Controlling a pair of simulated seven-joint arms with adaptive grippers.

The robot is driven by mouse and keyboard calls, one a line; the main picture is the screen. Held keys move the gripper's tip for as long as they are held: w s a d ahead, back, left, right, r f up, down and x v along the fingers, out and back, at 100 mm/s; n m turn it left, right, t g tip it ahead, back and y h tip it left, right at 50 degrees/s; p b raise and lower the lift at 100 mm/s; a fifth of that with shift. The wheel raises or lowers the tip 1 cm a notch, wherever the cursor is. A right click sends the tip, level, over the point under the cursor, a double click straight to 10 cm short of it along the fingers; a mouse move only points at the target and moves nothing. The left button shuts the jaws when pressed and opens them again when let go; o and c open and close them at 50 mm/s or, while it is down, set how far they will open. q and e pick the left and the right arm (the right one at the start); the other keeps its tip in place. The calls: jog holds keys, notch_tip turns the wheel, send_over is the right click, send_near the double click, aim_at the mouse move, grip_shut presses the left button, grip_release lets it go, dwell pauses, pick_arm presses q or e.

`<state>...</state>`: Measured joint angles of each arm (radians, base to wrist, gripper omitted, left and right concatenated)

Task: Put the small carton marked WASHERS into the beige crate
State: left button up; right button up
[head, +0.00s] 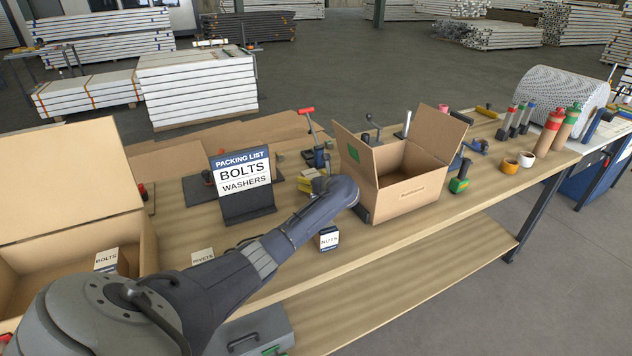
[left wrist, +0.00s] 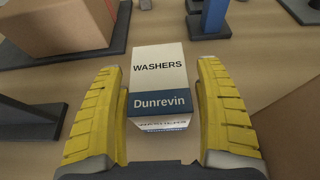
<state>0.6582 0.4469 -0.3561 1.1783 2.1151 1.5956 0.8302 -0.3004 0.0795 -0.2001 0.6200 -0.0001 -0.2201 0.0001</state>
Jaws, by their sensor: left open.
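The WASHERS carton (left wrist: 160,80), white with a dark blue Dunrevin band, stands on the bench in the left wrist view. My left gripper (left wrist: 160,105) is open, with a yellow finger on each side of the carton and narrow gaps. In the head view my left arm hides the carton; yellow fingers (head: 311,182) seem to show behind my wrist. Two beige cardboard containers stand open: a large one (head: 70,200) at the left with a BOLTS carton (head: 107,260) inside, and a smaller printed one (head: 412,192) right of my wrist. My right gripper is not in view.
A packing list sign (head: 243,172) reads BOLTS, WASHERS. A NUTS carton (head: 328,239) and a RIVETS carton (head: 203,257) stand near my left arm. A blue clamp post (left wrist: 208,18) stands just beyond the right finger. Tape rolls (head: 518,161) and bottles are farther right.

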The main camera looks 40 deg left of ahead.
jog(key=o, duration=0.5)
pick_arm(q)
jog(key=v, duration=1.2)
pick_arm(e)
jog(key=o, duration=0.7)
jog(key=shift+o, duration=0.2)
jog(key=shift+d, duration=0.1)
